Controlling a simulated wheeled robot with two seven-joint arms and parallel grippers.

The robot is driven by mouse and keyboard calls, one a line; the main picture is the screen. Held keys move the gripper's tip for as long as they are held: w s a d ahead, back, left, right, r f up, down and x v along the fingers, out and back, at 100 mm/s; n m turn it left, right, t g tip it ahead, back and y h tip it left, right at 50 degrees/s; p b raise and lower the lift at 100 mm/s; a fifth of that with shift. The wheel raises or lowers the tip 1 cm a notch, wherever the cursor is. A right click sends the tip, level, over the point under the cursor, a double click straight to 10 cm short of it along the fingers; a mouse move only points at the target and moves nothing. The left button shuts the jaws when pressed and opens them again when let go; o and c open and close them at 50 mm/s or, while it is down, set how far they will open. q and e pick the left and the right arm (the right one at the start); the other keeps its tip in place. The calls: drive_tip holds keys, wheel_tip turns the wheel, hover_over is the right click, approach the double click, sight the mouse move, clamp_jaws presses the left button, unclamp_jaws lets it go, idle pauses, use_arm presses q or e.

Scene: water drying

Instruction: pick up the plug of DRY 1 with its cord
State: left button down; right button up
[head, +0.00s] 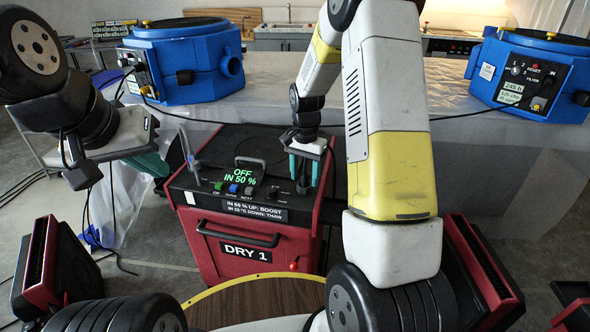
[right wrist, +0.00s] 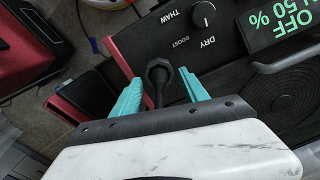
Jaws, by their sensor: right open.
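DRY 1 (head: 248,258) is a red box with a black top panel and a lit green display (head: 240,176) reading "OFF IN 50 %". My right gripper (head: 305,172) is over the right side of that panel, teal fingers pointing down. In the right wrist view the right gripper (right wrist: 161,90) is open, and a black plug (right wrist: 159,70) with a dark stem or cord is between its fingers, with a gap on each side. Where the cord runs is hidden. My left gripper (head: 148,163) is left of DRY 1, and its finger gap is unclear.
A knob (right wrist: 204,14) marked DRY, BOOST and THAW is close to the right gripper. Blue machines stand behind, at left (head: 205,70) and right (head: 535,75). A round wooden top (head: 245,305) is in front. Dark cords lie on the floor at left.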

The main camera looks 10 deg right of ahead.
clamp_jaws()
drive_tip(key=shift+r, duration=0.1)
